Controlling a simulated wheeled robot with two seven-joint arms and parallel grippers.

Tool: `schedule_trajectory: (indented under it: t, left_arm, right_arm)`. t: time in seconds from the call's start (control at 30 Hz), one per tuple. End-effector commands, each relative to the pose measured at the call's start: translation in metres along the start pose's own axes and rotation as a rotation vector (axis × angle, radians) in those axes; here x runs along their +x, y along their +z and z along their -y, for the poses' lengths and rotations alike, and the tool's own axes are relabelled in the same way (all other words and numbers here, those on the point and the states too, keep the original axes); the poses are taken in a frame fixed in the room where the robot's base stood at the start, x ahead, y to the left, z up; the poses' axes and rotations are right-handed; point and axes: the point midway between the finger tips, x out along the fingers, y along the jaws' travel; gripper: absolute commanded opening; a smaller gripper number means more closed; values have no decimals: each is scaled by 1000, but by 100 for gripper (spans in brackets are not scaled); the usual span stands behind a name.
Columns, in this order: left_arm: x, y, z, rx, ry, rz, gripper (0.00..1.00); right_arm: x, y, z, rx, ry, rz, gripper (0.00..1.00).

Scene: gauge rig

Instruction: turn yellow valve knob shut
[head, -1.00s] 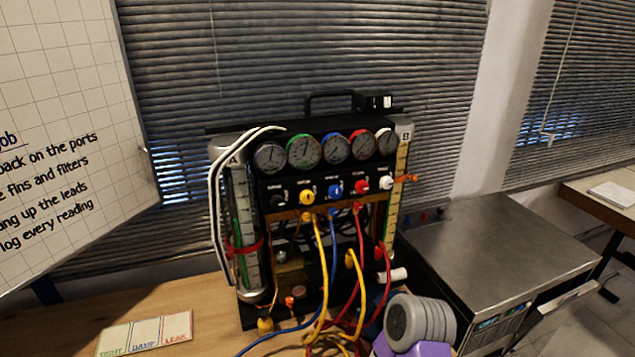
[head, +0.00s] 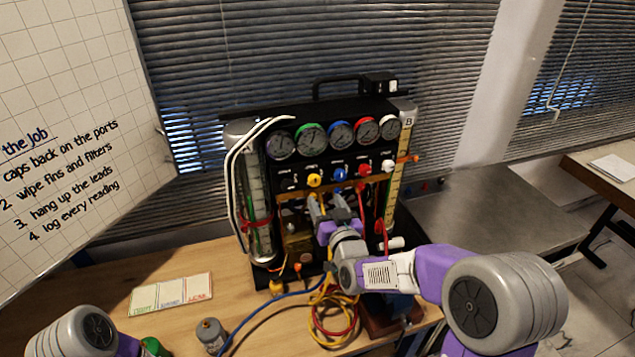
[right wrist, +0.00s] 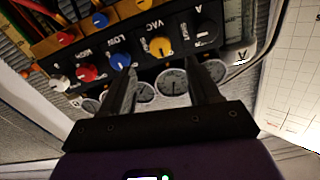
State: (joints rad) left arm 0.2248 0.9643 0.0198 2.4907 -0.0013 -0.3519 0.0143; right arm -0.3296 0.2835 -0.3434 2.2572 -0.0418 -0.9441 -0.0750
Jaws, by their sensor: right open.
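The yellow valve knob (head: 314,180) sits on the black gauge panel, second from the left in the knob row. It also shows in the right wrist view (right wrist: 161,46), just past the fingertips and between them in the picture. My right gripper (head: 323,203) is just below the yellow knob, fingers pointing at the panel. In the right wrist view, my right gripper (right wrist: 170,72) is open with nothing between its fingers. I cannot tell the exact gap to the knob. Part of my left arm shows at bottom left, but its gripper is out of view.
A blue knob (head: 340,174), a red knob (head: 365,171) and a white knob (head: 388,166) sit to the right of the yellow one. Yellow, blue and red hoses (head: 318,312) tangle below the panel. A grey canister (head: 211,334) stands on the wooden table.

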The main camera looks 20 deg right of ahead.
Motion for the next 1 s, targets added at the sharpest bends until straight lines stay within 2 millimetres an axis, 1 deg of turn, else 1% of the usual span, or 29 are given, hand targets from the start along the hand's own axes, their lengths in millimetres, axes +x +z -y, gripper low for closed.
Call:
schedule_trajectory:
  t: [0.07, 0.3, 0.5, 0.67, 0.9, 0.93, 1.0]
  left_arm:
    - [-2, 0, -1, 0, 0, 0, 43]
    - [-9, 0, -4, 0, 0, 0, 43]
    - [-14, 1, -5, 0, 0, 0, 43]
    - [-15, 1, -6, 0, 0, 0, 43]
    - [-15, 1, -6, 0, 0, 0, 43]
    - [-15, 1, -6, 0, 0, 0, 43]
    - [-15, 1, -6, 0, 0, 0, 43]
  right_arm:
    - [6, -4, 0, -1, 0, -8, 61]
    - [42, -3, 0, -1, 0, -4, 61]
    - [65, -2, 0, -1, 0, -2, 61]
    - [73, -1, 0, 0, 0, -3, 61]
    - [73, -1, 0, 0, 0, -2, 61]
    - [73, -1, 0, 0, 0, -2, 60]
    - [73, -1, 0, 1, 0, -2, 49]
